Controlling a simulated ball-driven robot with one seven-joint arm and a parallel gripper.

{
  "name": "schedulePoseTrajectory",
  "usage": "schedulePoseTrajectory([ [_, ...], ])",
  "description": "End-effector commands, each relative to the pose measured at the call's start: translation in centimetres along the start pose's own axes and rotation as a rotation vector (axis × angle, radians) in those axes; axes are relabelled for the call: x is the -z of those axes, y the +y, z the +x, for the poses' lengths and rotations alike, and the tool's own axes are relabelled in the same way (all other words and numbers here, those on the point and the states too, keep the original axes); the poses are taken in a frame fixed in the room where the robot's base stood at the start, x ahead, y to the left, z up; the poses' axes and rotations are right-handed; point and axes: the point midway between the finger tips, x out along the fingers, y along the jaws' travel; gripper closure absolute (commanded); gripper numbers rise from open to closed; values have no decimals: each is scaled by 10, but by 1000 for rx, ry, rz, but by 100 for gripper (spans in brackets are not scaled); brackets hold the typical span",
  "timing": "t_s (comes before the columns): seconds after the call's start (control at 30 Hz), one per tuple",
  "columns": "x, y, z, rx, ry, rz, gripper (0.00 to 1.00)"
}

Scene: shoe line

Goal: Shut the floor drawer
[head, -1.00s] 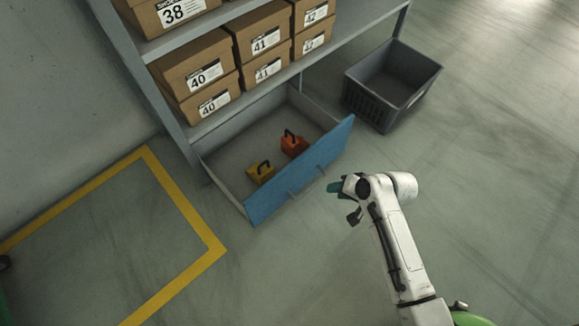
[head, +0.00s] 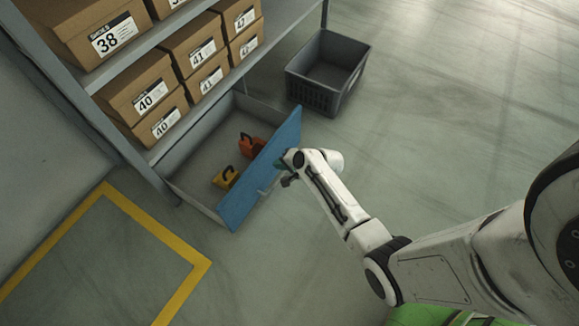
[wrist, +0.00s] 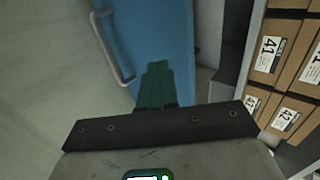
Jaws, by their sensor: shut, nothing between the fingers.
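The floor drawer (head: 262,172) stands pulled out from under the shelf, with a blue front panel and a pale bar handle. A yellow item (head: 226,178) and an orange item (head: 251,146), each with a dark handle, sit inside it. My gripper (head: 284,165) is at the outer face of the blue front, towards its far half. In the wrist view, the shut green fingers (wrist: 157,75) lie over the blue panel beside the handle (wrist: 112,48), with nothing between them. I cannot tell whether the fingertips touch the panel.
A shelf with several numbered shoe boxes (head: 139,95) stands above the drawer. A dark grey crate (head: 328,72) sits on the floor beyond the drawer's far end. A yellow floor line (head: 150,222) lies to the left.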

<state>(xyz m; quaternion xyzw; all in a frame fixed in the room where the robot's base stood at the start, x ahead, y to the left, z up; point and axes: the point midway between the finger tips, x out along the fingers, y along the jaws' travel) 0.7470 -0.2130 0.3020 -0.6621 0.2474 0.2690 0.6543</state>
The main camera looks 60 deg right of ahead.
Motion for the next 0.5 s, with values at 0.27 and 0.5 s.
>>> schedulePoseTrajectory([
  [0.27,0,-21,33,1,-1,-3,100],
  [0.5,0,-27,38,-1,-1,-2,100],
])
